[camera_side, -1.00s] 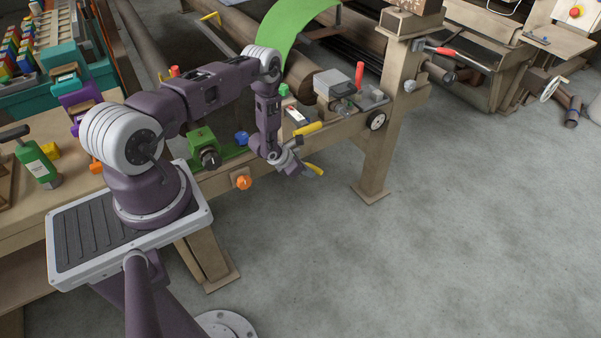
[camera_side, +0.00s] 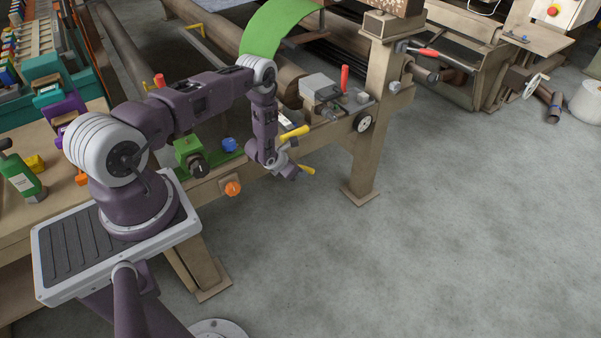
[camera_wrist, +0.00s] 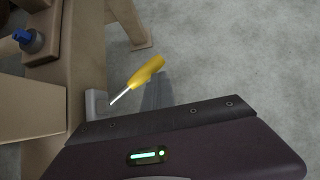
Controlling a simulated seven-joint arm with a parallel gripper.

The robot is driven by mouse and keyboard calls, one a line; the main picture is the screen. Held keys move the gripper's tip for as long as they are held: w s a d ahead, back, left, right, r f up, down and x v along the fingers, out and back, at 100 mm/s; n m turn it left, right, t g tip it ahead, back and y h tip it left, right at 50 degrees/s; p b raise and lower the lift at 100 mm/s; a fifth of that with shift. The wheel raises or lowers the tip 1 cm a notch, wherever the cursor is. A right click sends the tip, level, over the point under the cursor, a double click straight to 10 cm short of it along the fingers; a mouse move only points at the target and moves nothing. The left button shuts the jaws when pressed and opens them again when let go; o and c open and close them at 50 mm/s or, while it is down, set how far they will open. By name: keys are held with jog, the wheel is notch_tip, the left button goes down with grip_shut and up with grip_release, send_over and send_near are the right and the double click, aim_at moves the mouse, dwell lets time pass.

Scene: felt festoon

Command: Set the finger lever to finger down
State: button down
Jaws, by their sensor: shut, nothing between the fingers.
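A lever with a yellow handle and thin metal rod (camera_wrist: 147,74) shows in the wrist view, rising from a grey bracket on the bench frame. In the side view there are two yellow handles at the bench's front edge: an upper one (camera_side: 295,133) and a lower one (camera_side: 306,170). I cannot tell for certain which is the finger lever. My gripper (camera_side: 291,174) points down beside the lower handle, close to it; contact cannot be made out. It is shut and empty. In the wrist view, a grey finger shape (camera_wrist: 158,92) lies just behind the yellow handle.
An orange knob (camera_side: 232,188), a blue knob (camera_side: 229,145) and a green block (camera_side: 187,147) sit left of my gripper. The floor (camera_side: 430,240) in front is clear.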

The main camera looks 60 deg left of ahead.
jog(key=shift+w+d+r, duration=0.1)
jog(key=shift+w, duration=0.1)
jog(key=s+d+r, duration=0.3)
jog(key=s+r, duration=0.2)
jog(key=r, duration=0.2)
jog(key=shift+s+r, duration=0.3)
jog(key=shift+s, duration=0.1)
jog(key=shift+d, duration=0.15)
